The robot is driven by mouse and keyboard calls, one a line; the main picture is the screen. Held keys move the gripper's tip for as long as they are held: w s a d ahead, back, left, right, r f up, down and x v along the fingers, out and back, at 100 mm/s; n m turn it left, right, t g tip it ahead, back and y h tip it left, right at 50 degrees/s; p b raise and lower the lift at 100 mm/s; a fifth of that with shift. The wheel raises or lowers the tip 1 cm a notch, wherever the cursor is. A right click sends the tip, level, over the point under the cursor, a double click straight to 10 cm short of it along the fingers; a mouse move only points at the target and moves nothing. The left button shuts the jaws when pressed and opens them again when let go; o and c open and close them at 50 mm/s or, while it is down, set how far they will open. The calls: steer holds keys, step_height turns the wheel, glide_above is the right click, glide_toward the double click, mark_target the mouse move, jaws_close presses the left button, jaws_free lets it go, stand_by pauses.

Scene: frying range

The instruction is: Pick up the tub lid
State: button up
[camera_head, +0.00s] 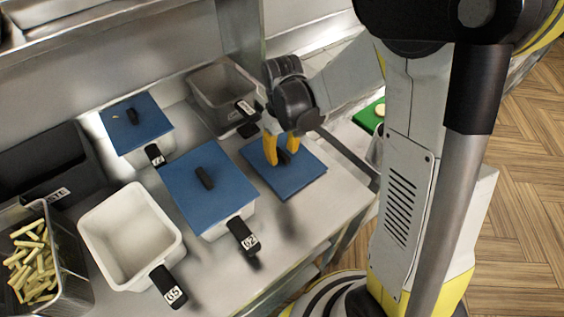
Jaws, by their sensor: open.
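A blue square tub lid (295,184) with a dark handle (284,157) lies on the steel counter, right of a lidded tub. My gripper (281,152) points down over this lid, with its yellow fingers apart on either side of the handle. Whether the fingers touch the handle or the lid I cannot tell. Two more blue lids, each with a dark handle, sit on white tubs: one in the middle (186,203) and one further back at the left (149,123).
An open white tub (128,238) with a black handle stands at front left. A grey tub (222,92) stands behind my gripper. A clear bin (72,283) of fries and a dark bin (35,172) are at the left. A green board (369,117) lies to the right.

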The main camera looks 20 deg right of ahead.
steer(key=shift+f, duration=0.5)
steer(key=shift+r, duration=0.1)
jaws_close()
steer(key=shift+r, duration=0.15)
